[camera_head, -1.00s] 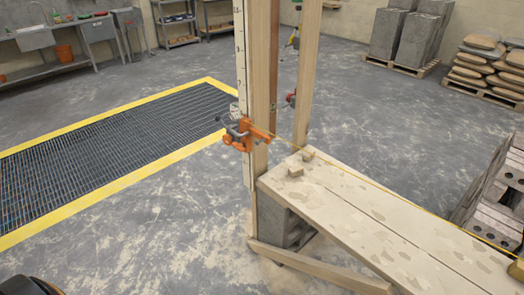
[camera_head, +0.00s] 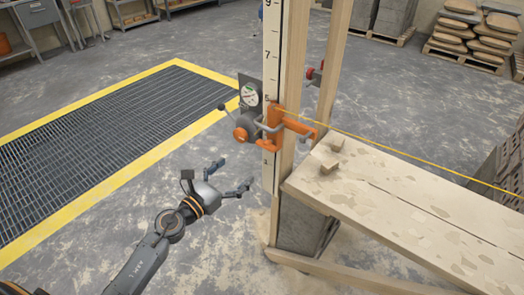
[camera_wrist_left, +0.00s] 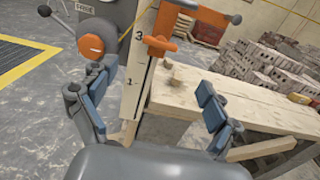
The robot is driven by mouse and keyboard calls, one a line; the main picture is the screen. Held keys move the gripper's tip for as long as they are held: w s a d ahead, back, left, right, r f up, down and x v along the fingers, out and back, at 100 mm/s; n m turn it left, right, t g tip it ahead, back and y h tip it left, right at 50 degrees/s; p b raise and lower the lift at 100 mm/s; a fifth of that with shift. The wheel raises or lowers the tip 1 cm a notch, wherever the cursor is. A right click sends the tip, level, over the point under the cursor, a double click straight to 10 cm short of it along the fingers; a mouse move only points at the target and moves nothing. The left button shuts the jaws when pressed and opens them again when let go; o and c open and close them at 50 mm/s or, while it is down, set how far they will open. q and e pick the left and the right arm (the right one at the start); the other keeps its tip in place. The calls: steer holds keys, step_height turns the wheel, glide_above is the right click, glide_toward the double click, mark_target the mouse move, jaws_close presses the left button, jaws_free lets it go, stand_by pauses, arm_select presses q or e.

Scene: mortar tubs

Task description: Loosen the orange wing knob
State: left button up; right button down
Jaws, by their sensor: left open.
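An orange clamp bracket (camera_head: 294,126) sits on the upright wooden post with the number scale. The orange wing knob (camera_head: 268,128) shows at the bracket's left side, and in the left wrist view (camera_wrist_left: 161,46) it is a small winged piece just below the bracket. My left gripper (camera_head: 231,176) is open and empty, below and left of the knob and apart from it. In the left wrist view its two fingers (camera_wrist_left: 150,82) are spread wide, with the knob beyond and above the gap. My right gripper is not in view.
A grey unit with a dial (camera_head: 250,94), a ball-ended lever and an orange round hub (camera_head: 240,134) is beside the bracket. A yellow string runs right from the post above a plank bench (camera_head: 400,215) with small wooden blocks. A yellow-edged floor grate (camera_head: 100,135) lies left.

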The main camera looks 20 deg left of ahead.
mark_target(264, 147)
arm_select(q)
steer(key=x, duration=1.2)
steer(key=shift+w+d, duration=0.2)
steer(key=shift+w, duration=0.05)
steer(key=c, duration=1.2)
